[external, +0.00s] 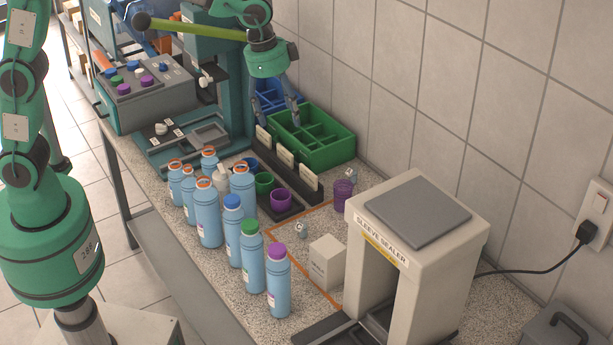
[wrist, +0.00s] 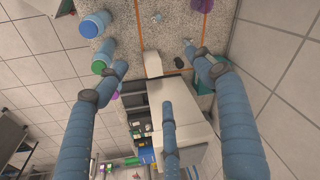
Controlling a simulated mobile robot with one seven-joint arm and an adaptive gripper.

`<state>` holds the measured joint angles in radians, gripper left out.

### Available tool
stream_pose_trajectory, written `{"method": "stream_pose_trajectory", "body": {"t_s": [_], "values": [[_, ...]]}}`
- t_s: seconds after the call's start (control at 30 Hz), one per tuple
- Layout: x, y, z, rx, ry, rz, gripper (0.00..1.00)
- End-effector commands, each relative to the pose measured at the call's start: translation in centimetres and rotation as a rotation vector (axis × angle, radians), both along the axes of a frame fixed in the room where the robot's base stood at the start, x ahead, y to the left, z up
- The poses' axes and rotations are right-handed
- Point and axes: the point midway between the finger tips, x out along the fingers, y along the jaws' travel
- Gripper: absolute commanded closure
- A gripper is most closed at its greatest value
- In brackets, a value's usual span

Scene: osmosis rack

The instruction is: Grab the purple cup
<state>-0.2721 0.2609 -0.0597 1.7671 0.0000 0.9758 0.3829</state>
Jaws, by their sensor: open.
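Two purple cup-like things show in the external view. One purple cup (external: 281,199) sits in the dark rack beside a green cup (external: 264,183). A darker purple, ribbed cup (external: 343,193) stands on the counter near the wall, behind the sleeve sealer. A purple thing (wrist: 202,5) is cut off by the top edge of the wrist view; I cannot tell which cup it is. My gripper (external: 276,110) is open, high by the green bin in the external view, apart from both cups. Its spread blue fingers (wrist: 155,58) hold nothing in the wrist view.
Several blue bottles (external: 207,212) stand in front of the rack. A green bin (external: 335,146) stands against the tiled wall. The sleeve sealer (external: 415,225) and a white box (external: 327,262) are at the right. Bare counter shows around the ribbed cup.

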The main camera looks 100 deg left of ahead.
Motion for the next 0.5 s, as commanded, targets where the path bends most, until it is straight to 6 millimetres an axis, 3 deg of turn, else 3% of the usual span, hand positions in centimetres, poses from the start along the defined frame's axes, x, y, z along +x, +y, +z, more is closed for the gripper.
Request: {"method": "stream_pose_trajectory", "body": {"t_s": [0.5], "values": [[8.3,9.0,-8.9,-0.011,0.088,-0.028,0.32]]}}
